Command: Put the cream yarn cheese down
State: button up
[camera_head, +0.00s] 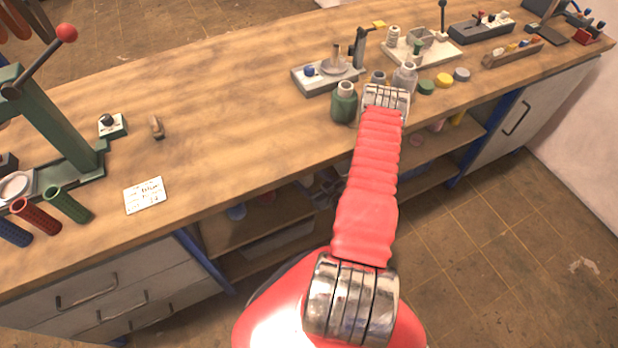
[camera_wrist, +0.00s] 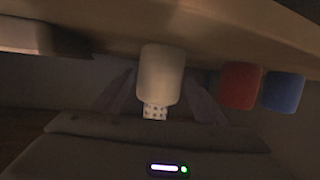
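The cream yarn cheese (camera_wrist: 161,72) is a pale cylinder with a dotted tube end showing at its lower end in the wrist view. My gripper (camera_wrist: 160,100) has one finger close against each side of it and appears shut on it. Its upper end lies near or against a tan surface (camera_wrist: 225,40); I cannot tell whether they touch. In the head view my red arm reaches to the front edge of the bench, and its end hides the gripper and the cream yarn cheese.
A red cylinder (camera_wrist: 240,86) and a blue cylinder (camera_wrist: 283,92) stand close to the right of my gripper in the wrist view. The wooden bench (camera_head: 235,95) carries a green jar (camera_head: 344,104) and several devices. Open shelves (camera_head: 262,222) lie below its front edge.

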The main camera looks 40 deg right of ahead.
jog(key=shift+o, duration=0.9)
jog(key=shift+r, duration=0.1)
jog(key=v, duration=1.2)
dwell(0.4)
